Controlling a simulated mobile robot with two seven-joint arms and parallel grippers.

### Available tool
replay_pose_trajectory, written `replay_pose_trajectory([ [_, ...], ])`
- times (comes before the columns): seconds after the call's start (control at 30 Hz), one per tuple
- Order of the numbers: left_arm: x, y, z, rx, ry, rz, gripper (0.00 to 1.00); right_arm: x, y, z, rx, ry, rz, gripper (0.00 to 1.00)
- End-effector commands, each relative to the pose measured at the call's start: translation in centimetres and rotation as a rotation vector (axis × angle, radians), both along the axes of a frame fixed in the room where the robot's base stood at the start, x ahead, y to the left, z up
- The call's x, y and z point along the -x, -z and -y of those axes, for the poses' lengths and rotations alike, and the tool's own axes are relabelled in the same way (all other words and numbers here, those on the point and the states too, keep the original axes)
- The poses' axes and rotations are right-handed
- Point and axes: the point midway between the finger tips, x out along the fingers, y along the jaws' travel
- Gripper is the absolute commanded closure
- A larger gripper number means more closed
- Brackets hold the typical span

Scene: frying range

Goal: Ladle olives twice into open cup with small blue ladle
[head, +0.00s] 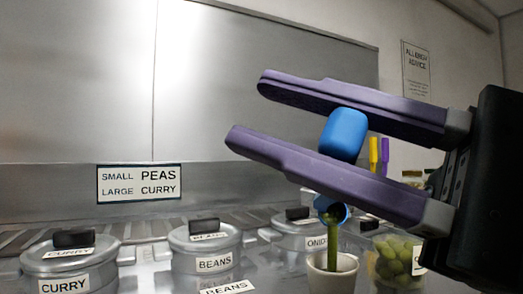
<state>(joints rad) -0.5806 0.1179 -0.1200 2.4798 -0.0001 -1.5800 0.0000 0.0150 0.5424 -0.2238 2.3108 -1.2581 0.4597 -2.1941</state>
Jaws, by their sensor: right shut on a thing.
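My right gripper (248,111) has two long purple fingers and is shut on the blue ladle (343,133), whose thick handle end shows between them. The lower finger hides part of the ladle. Below that finger, the ladle's small blue bowl is tilted over the open cup (318,283), a pale cup at the bottom of the view. A green stream (333,246) runs from the bowl down into the cup. Green olives (391,262) fill a clear container right of the cup, partly hidden by my right gripper. My left gripper is not in view.
Lidded metal pots labelled curry (68,268), beans (205,250) and onion (302,230) stand left of and behind the cup. A sign (139,182) reads small peas, large curry. Yellow and purple handles (379,153) stand behind my gripper.

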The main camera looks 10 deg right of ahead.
Motion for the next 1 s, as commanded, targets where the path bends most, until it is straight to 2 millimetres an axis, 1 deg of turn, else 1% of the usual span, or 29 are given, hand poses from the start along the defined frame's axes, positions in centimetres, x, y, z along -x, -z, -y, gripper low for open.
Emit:
replay_pose_trajectory([
  [0.03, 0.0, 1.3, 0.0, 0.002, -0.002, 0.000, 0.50, 0.1, 0.9, 0.0, 0.006, 0.000, 0.018, 1.00],
  [0.7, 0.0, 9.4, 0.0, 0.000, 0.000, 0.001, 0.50, 1.6, 5.3, -0.6, 0.085, 0.000, 0.231, 1.00],
  [0.9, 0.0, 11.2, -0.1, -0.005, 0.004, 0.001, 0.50, 2.0, 6.2, -0.7, 0.104, 0.000, 0.284, 1.00],
  [1.0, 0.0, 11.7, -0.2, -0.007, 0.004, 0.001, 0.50, 2.2, 6.4, -0.8, 0.111, 0.001, 0.303, 1.00],
])
